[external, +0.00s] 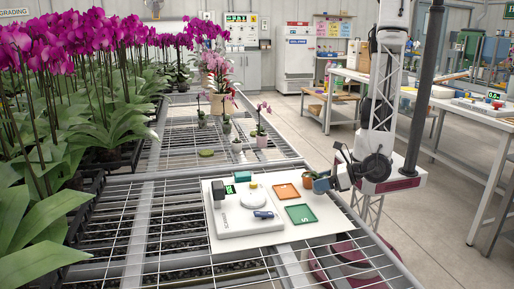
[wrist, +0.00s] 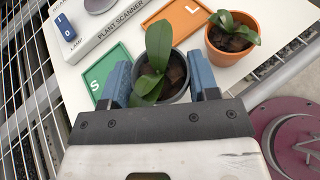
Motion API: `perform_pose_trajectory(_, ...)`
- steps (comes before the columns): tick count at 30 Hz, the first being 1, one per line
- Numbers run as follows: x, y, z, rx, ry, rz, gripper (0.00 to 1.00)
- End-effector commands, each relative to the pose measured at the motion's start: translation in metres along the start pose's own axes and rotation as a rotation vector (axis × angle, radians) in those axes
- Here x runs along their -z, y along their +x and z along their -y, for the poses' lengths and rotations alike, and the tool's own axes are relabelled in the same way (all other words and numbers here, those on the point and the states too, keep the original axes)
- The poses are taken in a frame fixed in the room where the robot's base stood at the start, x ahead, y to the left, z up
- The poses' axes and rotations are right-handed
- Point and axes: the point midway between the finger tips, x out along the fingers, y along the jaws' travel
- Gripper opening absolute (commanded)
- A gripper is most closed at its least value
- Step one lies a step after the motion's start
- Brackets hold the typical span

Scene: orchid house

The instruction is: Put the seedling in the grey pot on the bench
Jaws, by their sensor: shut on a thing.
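The dark grey pot (wrist: 181,94) holds a seedling (wrist: 158,45) with a few green leaves and brown bark. My gripper (wrist: 161,80) is shut on this pot, with one blue finger on each side. In the external view my gripper (external: 321,184) is at the right edge of the white board, and its blue finger hides most of the pot. Some green leaves (external: 311,173) show above it. Whether the pot touches the surface below, I cannot tell. The mesh bench (external: 165,225) stretches left of and behind the board.
An orange pot (wrist: 233,40) with another seedling stands close beside the held pot. The white board carries a plant scanner (external: 240,219), an orange "L" square (external: 286,191) and a green "S" square (external: 301,214).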

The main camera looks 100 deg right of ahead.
Motion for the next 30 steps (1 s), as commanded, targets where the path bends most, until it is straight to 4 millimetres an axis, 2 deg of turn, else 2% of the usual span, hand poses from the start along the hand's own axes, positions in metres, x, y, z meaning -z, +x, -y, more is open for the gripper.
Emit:
perform_pose_trajectory(6,0.019,0.008,0.003,0.000,-0.001,0.000,0.30)
perform_pose_trajectory(20,0.023,0.009,0.003,0.000,0.000,0.000,0.30)
perform_pose_trajectory(21,0.024,0.010,0.003,0.000,0.001,0.000,0.56)
perform_pose_trajectory(24,0.023,0.010,0.003,0.000,0.001,0.000,0.72)
perform_pose_trajectory(26,0.023,0.010,0.003,0.000,0.001,0.000,0.80)
perform_pose_trajectory(30,0.023,0.010,0.003,0.000,0.001,0.000,0.80)
